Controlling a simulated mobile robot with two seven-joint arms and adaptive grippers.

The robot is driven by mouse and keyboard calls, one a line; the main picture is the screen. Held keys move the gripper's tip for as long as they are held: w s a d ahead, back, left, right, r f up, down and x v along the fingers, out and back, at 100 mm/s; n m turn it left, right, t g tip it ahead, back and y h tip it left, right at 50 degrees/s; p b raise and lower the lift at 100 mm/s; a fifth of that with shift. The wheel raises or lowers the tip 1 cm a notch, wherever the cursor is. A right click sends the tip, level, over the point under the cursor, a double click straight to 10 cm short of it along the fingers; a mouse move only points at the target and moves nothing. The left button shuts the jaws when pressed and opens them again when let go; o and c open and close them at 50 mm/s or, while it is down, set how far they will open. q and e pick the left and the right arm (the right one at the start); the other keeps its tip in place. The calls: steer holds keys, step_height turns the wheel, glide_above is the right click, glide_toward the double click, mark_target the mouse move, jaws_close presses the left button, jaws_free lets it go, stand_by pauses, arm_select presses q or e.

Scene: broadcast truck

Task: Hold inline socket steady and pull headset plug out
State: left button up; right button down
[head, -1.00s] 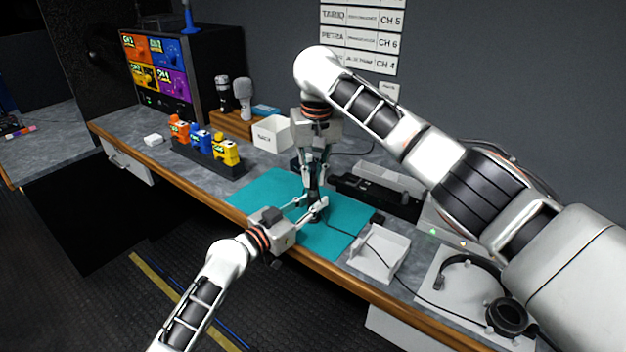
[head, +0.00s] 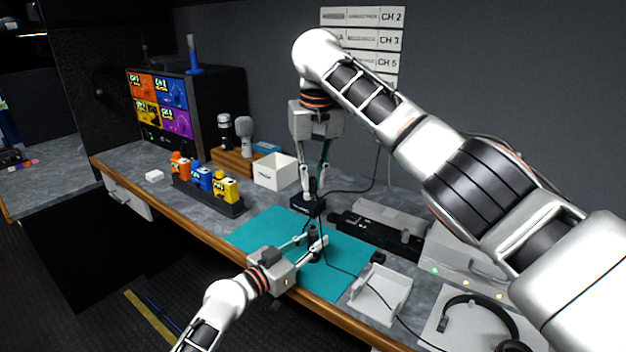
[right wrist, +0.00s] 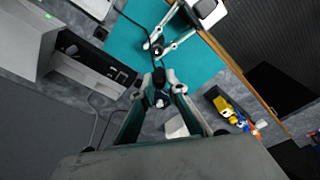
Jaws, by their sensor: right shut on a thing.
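My right gripper (head: 313,192) is shut on the black headset plug, which shows between its fingertips in the right wrist view (right wrist: 160,76). It is above and behind the left gripper in the head view. My left gripper (head: 314,240) is low over the teal mat (head: 262,229). Its fingers lie on either side of the dark upright inline socket (head: 314,251); whether they press on it I cannot tell. The socket also shows as a round dark end in the right wrist view (right wrist: 157,49). The plug appears apart from the socket.
A black box (head: 304,207) sits behind the mat, below the right gripper. A white open tray (head: 378,297) and the headset (head: 470,302) are at the right. Orange, blue and yellow packs (head: 226,190) stand in a dark rack at the left. A white bin (head: 273,174) is behind.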

arm_select(q)
steer(key=o, duration=0.4)
steer(key=shift+c, duration=0.2)
